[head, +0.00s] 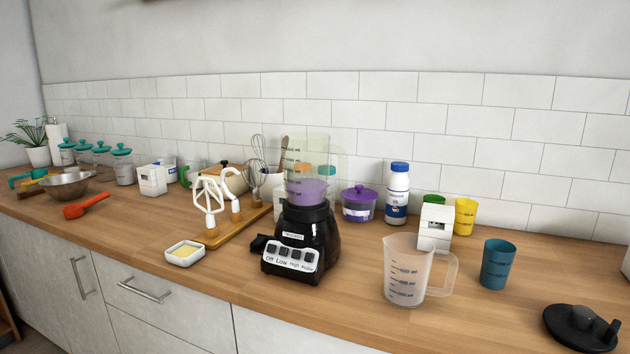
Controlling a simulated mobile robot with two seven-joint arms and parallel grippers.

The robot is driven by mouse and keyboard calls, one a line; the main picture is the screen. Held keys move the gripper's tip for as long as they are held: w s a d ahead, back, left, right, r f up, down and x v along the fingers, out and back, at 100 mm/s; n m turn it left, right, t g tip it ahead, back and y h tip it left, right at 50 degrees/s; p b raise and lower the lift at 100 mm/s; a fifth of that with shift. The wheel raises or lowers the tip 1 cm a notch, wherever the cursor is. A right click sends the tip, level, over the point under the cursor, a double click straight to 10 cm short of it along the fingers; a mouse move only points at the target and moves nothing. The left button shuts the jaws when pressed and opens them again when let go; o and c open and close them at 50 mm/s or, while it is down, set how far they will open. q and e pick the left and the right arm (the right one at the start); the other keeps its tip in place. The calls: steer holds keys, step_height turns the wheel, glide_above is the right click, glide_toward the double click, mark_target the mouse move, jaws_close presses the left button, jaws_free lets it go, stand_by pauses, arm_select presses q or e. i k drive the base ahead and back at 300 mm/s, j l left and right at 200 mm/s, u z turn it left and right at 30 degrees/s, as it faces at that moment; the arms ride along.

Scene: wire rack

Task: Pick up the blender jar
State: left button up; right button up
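The blender jar (307,180) is clear with dark measuring marks and a purple tint in its lower part. It stands upright on the black blender base (308,235), near the middle of the counter in the head view. The base has a light front panel with several buttons. A faint greenish transparent shape surrounds the upper part of the jar; I cannot tell what it is. Neither of my grippers shows in the head view.
A clear measuring jug (405,275) stands right of the base on the wooden counter (350,318). A butter dish (185,253) and a board with white beaters (212,203) are on the left. A blue cup (497,264) and black lid (580,328) are on the right.

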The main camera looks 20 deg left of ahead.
mark_target(306, 156)
steer(key=j+z, duration=0.2)
steer(key=z, duration=0.3)
steer(key=i+j+z, duration=0.1)
steer(key=j+z, duration=0.15)
steer(key=z, duration=0.25)
steer(key=j+z, duration=0.2)
steer(key=j, duration=0.2)
steer(key=k+j+z, duration=0.15)
steer(key=j, duration=0.2)
steer(key=i, duration=0.05)
